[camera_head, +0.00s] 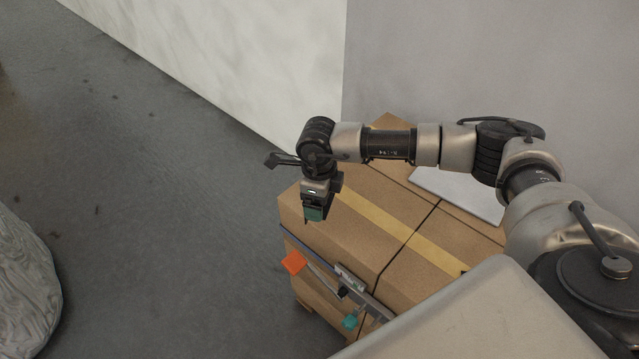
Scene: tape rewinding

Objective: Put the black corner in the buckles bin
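My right arm comes in from the right, and its gripper (314,214) points down over the left end of the cardboard boxes. A teal-green patch shows at its tip; I cannot tell whether it is a gripper part or a held thing, or whether the fingers are open. A small black piece (343,291) is at the front edge of the boxes, below and right of the gripper and apart from it; I cannot tell if it is the black corner. I see no bin that I can make out as the buckles bin. My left gripper is out of view.
Cardboard boxes (400,205) with yellow tape stand against the grey wall. A grey bar (376,304) runs along their front, with an orange piece (294,262) and a teal piece (350,320) near it. A wrapped grey object (25,285) stands left. The floor between is clear.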

